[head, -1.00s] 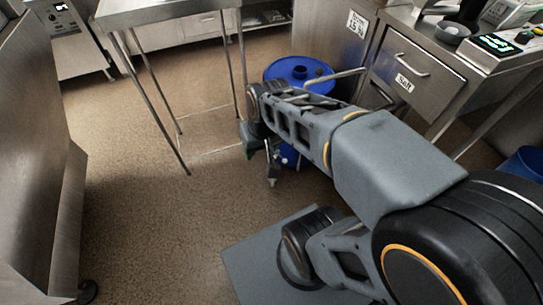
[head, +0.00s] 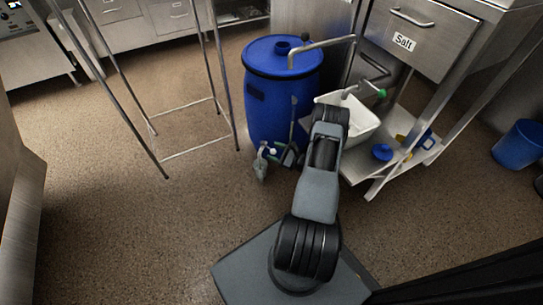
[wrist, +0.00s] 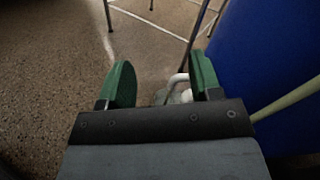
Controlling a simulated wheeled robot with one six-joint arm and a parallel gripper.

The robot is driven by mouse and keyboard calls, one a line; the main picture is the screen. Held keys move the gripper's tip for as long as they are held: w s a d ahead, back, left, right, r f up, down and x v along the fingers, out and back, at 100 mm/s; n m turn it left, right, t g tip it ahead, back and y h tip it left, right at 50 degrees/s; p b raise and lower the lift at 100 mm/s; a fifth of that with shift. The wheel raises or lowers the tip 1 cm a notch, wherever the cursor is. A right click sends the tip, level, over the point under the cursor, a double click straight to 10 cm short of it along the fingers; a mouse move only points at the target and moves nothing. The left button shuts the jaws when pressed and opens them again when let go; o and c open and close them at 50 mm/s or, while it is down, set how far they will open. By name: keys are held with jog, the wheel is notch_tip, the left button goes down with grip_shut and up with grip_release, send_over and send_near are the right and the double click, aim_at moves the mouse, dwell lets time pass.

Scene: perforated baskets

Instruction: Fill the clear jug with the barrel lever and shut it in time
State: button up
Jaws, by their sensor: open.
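The blue barrel (head: 283,105) stands upright on the floor, and its blue side fills the right of the wrist view (wrist: 275,45). A metal pipe (head: 330,41) runs right from its lid. My gripper (head: 264,160) is low in front of the barrel. In the wrist view its green fingers (wrist: 161,68) are apart, with nothing clasped between them. A small pale looped object (wrist: 180,84) shows beyond the fingers, partly hidden; I cannot tell whether it is the clear jug. A green-ended lever or tap (head: 381,92) shows right of the barrel.
A white basin (head: 362,122) stands behind my arm. A low shelf (head: 362,170) beside it holds blue and yellow items. Metal table legs (head: 225,75) stand left of the barrel. A blue bin (head: 519,145) is at far right. The floor at left front is clear.

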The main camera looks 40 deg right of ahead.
aim_at(273, 152)
jog(key=s+d+f+m+t+h+b, duration=0.1)
jog(key=s+d+f+m+h, duration=0.15)
jog(key=f, duration=0.25)
jog(key=s+d+f+m+t+h+b, duration=0.1)
jog(key=d+f+m+h, duration=0.1)
jog(key=f+m+h, duration=0.3)
jog(key=shift+n+y, duration=0.75)
jog(key=shift+n, duration=0.2)
jog(key=w+b, duration=0.1)
jog(key=w, duration=0.2)
jog(key=w+b, duration=0.1)
jog(key=w, duration=0.3)
jog(key=w+f+b, duration=0.1)
jog(key=w+b, duration=0.1)
jog(key=w, duration=0.2)
jog(key=shift+a, duration=0.3)
jog(key=shift+w+r, duration=0.2)
jog(key=shift+w, duration=0.55)
jog(key=shift+c, duration=0.3)
grip_shut()
